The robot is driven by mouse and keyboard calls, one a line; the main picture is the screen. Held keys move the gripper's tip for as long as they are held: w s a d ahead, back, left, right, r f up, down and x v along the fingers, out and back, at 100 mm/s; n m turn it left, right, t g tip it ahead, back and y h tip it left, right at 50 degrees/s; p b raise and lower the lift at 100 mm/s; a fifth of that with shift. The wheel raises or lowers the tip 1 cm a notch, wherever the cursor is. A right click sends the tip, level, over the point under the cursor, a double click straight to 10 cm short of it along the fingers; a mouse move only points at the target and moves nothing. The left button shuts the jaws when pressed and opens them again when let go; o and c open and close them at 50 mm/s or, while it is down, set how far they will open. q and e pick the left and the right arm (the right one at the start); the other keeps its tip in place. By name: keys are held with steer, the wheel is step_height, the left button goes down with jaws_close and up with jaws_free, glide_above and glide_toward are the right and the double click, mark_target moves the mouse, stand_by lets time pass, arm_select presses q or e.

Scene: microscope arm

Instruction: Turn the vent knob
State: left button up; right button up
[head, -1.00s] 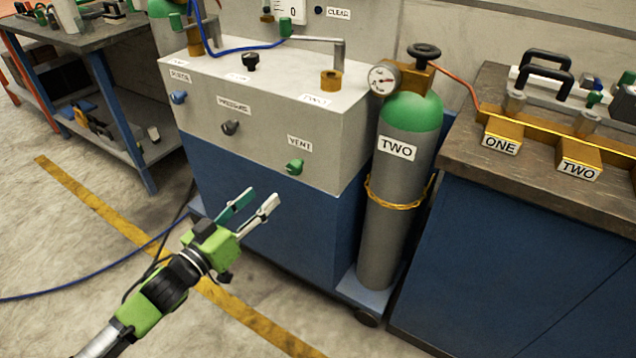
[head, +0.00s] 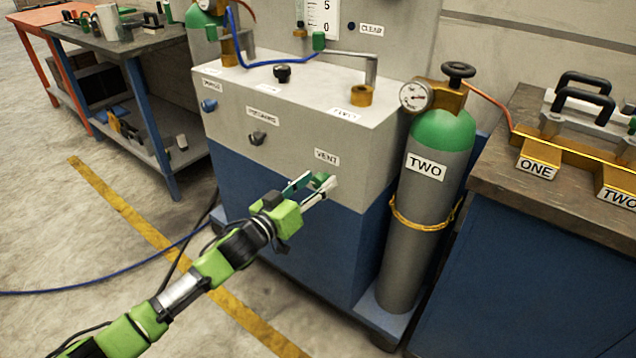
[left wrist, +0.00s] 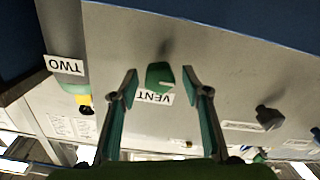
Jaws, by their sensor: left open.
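The green vent knob (head: 321,180) sits on the white front panel of the cabinet, just below the VENT label (head: 326,157). My left gripper (head: 309,190) is open at the knob, its fingertips partly covering it in the head view. In the left wrist view, which is upside down, the vent knob (left wrist: 160,76) lies between the two spread fingers of the left gripper (left wrist: 160,82), with a gap on each side. The VENT label (left wrist: 155,97) shows beside it. I cannot tell whether the fingertips reach past the knob's face. My right gripper is not in view.
A grey knob (head: 257,138) and a blue knob (head: 209,105) are on the same panel to the left. A gas cylinder (head: 428,200) marked TWO stands to the right of the cabinet.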

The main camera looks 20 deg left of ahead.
arm_select(q)
steer(key=shift+w+d, duration=0.2)
steer(key=shift+w, duration=0.3)
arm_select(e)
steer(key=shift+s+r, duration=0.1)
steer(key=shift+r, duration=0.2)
arm_select(q)
steer(key=c, duration=1.1)
